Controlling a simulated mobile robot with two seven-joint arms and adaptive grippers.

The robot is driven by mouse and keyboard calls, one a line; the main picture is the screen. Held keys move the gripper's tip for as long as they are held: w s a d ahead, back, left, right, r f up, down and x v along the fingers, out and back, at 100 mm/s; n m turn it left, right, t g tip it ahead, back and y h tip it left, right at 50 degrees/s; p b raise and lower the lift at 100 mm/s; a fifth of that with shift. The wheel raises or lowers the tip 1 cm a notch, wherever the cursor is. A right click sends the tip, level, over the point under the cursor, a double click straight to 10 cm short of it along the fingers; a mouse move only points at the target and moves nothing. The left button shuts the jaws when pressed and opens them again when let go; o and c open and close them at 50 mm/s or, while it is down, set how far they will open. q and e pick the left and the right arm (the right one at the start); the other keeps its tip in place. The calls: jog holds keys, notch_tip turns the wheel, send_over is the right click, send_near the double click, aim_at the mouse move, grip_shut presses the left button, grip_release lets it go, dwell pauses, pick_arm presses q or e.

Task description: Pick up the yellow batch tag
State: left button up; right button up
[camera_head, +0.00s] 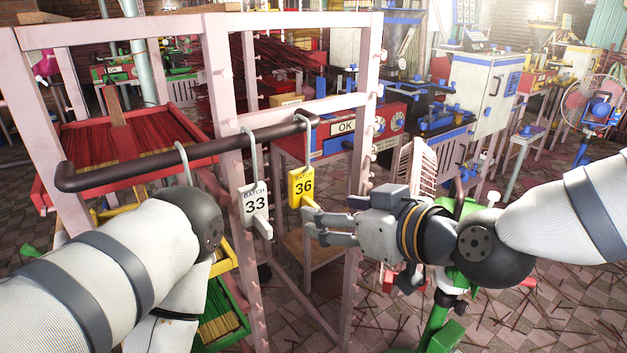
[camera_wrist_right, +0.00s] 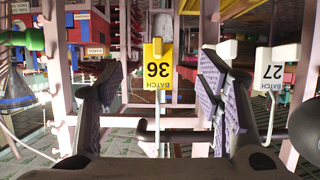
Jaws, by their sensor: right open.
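The yellow batch tag (camera_head: 301,187), marked 36, hangs from a grey hook on a dark horizontal rail (camera_head: 190,153). My right gripper (camera_head: 308,222) is open and empty, just below and to the right of the tag. In the right wrist view the yellow tag (camera_wrist_right: 158,72) appears upside down in the gap between the two open fingers (camera_wrist_right: 162,85). I cannot tell whether a finger touches it. My left arm comes in from the left, and its gripper does not show.
A pink frame (camera_head: 221,90) stands around the rail. A red tray (camera_head: 62,140) of sticks is behind.

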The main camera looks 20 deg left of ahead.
aim_at(312, 203)
jog(key=x, duration=0.8)
jog(key=shift+w+r+b, duration=0.15)
jog(key=shift+r+b, duration=0.05)
jog(key=shift+b, duration=0.1)
jog(key=c, duration=1.2)
